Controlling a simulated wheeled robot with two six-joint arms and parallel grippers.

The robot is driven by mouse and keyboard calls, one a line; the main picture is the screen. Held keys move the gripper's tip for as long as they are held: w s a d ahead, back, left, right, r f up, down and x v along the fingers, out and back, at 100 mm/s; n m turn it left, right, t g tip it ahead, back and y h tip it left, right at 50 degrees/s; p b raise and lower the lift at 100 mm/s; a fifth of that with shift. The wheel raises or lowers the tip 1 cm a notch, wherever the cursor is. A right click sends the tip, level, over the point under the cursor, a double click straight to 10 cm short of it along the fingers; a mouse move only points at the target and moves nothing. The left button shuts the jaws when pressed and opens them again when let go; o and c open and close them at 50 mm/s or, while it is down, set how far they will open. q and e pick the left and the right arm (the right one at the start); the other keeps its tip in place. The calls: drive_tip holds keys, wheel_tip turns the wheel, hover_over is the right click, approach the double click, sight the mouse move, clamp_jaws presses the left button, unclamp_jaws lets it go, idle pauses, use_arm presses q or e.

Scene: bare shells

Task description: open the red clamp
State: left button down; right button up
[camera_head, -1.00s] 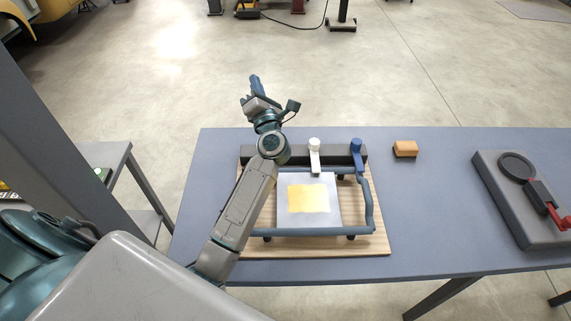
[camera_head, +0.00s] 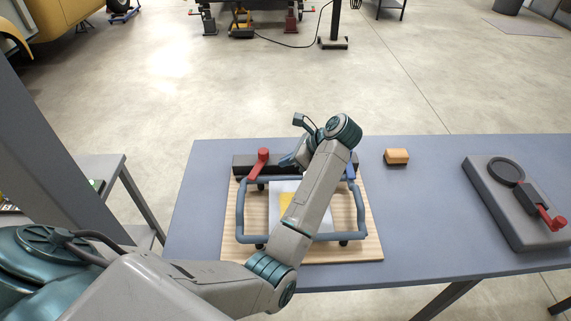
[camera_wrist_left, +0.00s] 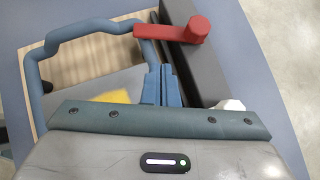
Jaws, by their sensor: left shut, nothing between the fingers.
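The red clamp (camera_head: 262,158) stands on the dark rail at the left back of the fixture. In the left wrist view its red arm (camera_wrist_left: 160,31) reaches from the round end over the blue tube frame (camera_wrist_left: 92,30). My left gripper (camera_head: 287,160) is just right of the red clamp in the head view. Its blue fingers (camera_wrist_left: 160,85) are shut and empty, with a gap to the red clamp. A white clamp (camera_wrist_left: 230,105) shows partly behind the gripper's edge in the left wrist view. The blue clamp (camera_head: 351,168) is partly hidden by my left arm. My right gripper is out of view.
A wooden board (camera_head: 365,245) carries the frame and a pale plate (camera_head: 280,187) with a yellow patch. An orange block (camera_head: 397,157) lies right of it. A grey fixture (camera_head: 520,215) with a red handle (camera_head: 552,222) stands far right.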

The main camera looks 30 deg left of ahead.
sight(258, 164)
use_arm(q)
drive_tip(key=p+x, duration=0.3)
drive_tip(key=x, duration=0.4)
drive_tip(key=shift+r, duration=0.15)
drive_tip(key=shift+a+f, duration=0.3)
drive_tip(key=shift+f, duration=0.15)
